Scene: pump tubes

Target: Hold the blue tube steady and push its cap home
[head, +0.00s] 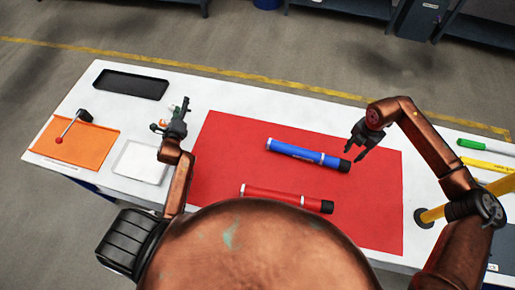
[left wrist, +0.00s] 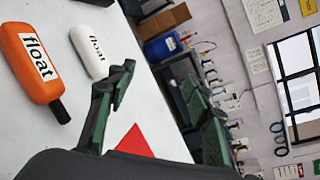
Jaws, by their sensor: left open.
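The blue tube (head: 305,153) lies on the red mat (head: 225,140), with white bands near its ends and a black cap (head: 345,166) at its right end. I cannot tell how far the cap is on. My right gripper (head: 354,151) is just above and right of the cap end, fingers apart and empty; whether it touches the cap is unclear. My left gripper (head: 179,112) is left of the mat, away from the tube. In the left wrist view its fingers (left wrist: 155,105) are wide apart with nothing between them.
A red tube (head: 285,197) with a black cap lies nearer me on the mat. A black tray (head: 131,84), an orange board (head: 75,144) and a white pad (head: 139,162) are on the left. Green and yellow items (head: 485,163) lie at right. Two float bottles (left wrist: 32,62) show in the left wrist view.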

